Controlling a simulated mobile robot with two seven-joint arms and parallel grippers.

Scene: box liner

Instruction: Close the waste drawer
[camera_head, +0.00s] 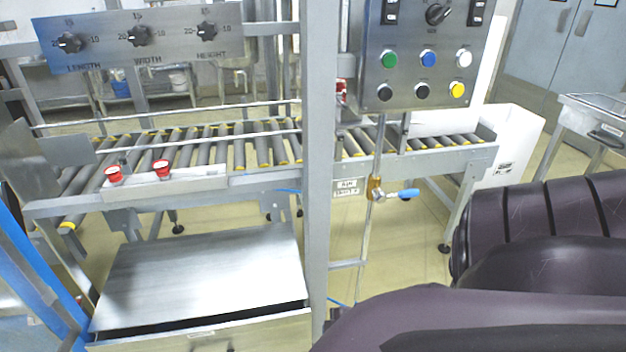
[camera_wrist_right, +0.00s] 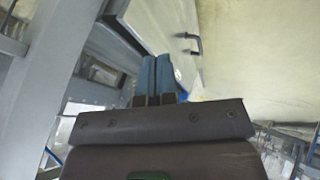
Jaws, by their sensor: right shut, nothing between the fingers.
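The waste drawer (camera_head: 215,335) is at the bottom left of the head view, under a steel cabinet top (camera_head: 205,270). A dark gap shows between the top's front edge and the drawer front, so the drawer stands somewhat out. The lower part of its front is cut off by the frame. In the right wrist view a pale panel with a dark handle (camera_wrist_right: 193,43) lies beyond the fingers; it looks like the drawer front. My right gripper (camera_wrist_right: 156,60) has its blue fingers together and empty, pointing toward that panel, apparently without touching it. My left gripper is out of view.
A roller conveyor (camera_head: 230,150) runs behind the cabinet. A steel upright post (camera_head: 319,170) stands right of the drawer. A button panel (camera_head: 425,60) and a valve with a blue handle (camera_head: 408,193) are above. My right arm fills the lower right.

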